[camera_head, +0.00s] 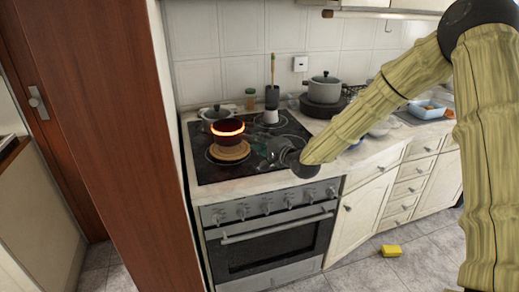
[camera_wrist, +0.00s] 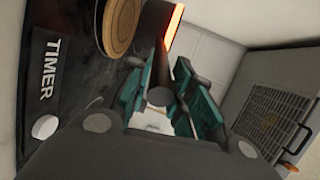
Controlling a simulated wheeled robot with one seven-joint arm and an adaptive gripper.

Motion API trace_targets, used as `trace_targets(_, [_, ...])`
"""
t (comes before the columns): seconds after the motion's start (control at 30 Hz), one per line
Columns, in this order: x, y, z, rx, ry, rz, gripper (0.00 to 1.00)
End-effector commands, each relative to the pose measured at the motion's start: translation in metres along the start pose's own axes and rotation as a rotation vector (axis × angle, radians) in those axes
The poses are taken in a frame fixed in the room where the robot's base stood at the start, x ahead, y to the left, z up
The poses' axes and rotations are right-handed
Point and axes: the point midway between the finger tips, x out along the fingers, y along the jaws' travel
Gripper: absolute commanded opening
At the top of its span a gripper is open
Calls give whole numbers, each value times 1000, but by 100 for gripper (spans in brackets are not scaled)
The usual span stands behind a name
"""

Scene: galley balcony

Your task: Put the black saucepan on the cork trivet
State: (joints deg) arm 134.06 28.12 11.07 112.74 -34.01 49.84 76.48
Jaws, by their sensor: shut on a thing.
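The black saucepan (camera_head: 226,137), dark with a glowing orange rim, shows over the cork trivet (camera_head: 229,153) on the left part of the hob. In the wrist view the saucepan (camera_wrist: 154,24) is at the top, partly cut off, with the round trivet (camera_wrist: 123,22) beside it. I cannot tell surely whether the pan touches the trivet. My gripper (camera_head: 268,151) is to the right of the pan. In the wrist view its teal fingers (camera_wrist: 163,82) are shut on the dark pan handle (camera_wrist: 160,96).
A lidded pot (camera_head: 213,114) stands close behind the pan. A dark holder (camera_head: 272,97) stands at the back of the hob (camera_head: 203,168). A grey lidded pot (camera_head: 324,91) is on the counter to the right. A yellow block (camera_head: 391,251) lies on the floor.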

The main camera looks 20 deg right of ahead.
Motion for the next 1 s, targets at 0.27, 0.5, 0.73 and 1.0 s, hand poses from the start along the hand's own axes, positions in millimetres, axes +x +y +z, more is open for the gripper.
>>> trace_targets(0.27, [4, 9, -2, 0, 0, -2, 0])
trace_targets(0.5, [6, 31, -1, 0, 0, -1, 0])
trace_targets(0.73, [7, 33, -1, 0, 0, -3, 0])
trace_targets(1.0, [7, 36, -1, 0, 0, -1, 42])
